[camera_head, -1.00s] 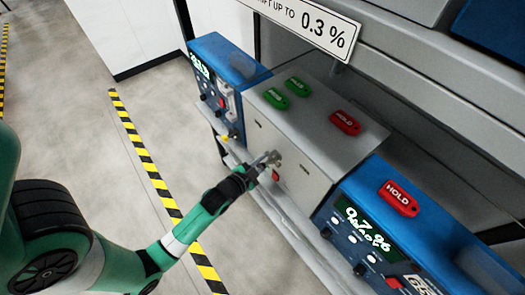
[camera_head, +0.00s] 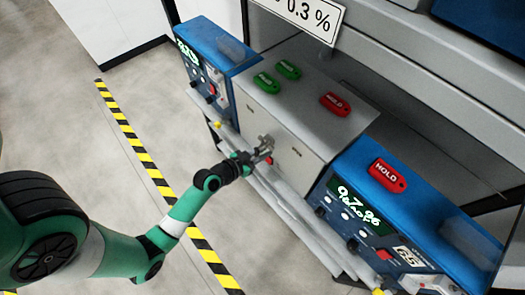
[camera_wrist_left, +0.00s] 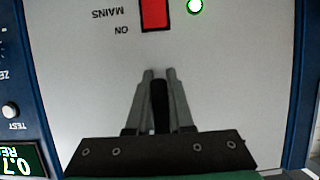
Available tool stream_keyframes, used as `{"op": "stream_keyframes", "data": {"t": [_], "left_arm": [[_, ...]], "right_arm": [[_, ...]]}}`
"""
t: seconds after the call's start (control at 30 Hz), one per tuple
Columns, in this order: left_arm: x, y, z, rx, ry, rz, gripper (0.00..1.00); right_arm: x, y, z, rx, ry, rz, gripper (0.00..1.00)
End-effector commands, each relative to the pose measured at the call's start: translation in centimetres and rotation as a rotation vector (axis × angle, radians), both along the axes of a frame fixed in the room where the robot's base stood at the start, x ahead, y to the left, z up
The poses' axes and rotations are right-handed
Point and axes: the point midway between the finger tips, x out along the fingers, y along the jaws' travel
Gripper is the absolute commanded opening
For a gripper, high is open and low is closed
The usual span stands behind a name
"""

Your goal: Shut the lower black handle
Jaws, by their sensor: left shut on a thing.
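The grey analyser box (camera_head: 300,115) stands on the shelf between two blue instruments. My left gripper (camera_head: 265,148) is at its front face, low down near the red mains switch (camera_head: 269,160). In the left wrist view my left gripper (camera_wrist_left: 159,75) has its two fingers close together, shut on a narrow black piece, the lower black handle (camera_wrist_left: 159,105). Much of the handle is hidden by the fingers, so its angle is hard to tell. The red switch (camera_wrist_left: 155,14) appears upside down beyond the fingertips. My right gripper is not in view.
Blue instruments stand to the left (camera_head: 212,65) and right (camera_head: 390,205) of the box. Green and red tags lie on top; one red HOLD tag (camera_head: 387,175) is on the right instrument. The floor in front is clear.

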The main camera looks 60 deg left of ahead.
Motion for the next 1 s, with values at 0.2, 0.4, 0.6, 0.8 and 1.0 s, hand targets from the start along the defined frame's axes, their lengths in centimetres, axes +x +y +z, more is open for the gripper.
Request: {"op": "stream_keyframes", "data": {"t": [0.2, 0.4, 0.6, 0.8, 1.0], "left_arm": [[0.0, 0.0, 0.1, -0.006, -0.004, 0.0, 0.0], [0.0, 0.0, 0.1, -0.005, -0.003, 0.0, 0.22], [0.0, 0.0, 0.1, -0.004, -0.002, 0.0, 0.5], [0.0, 0.0, 0.0, -0.004, -0.001, 0.0, 0.5], [-1.4, -0.4, 0.6, -0.005, 0.0, 0.002, 0.5]], "right_arm": [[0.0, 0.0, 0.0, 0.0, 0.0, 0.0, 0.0], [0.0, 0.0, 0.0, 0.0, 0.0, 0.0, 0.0], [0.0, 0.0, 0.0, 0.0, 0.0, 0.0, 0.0], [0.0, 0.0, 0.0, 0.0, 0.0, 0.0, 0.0], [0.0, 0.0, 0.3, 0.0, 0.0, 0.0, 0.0]]}}
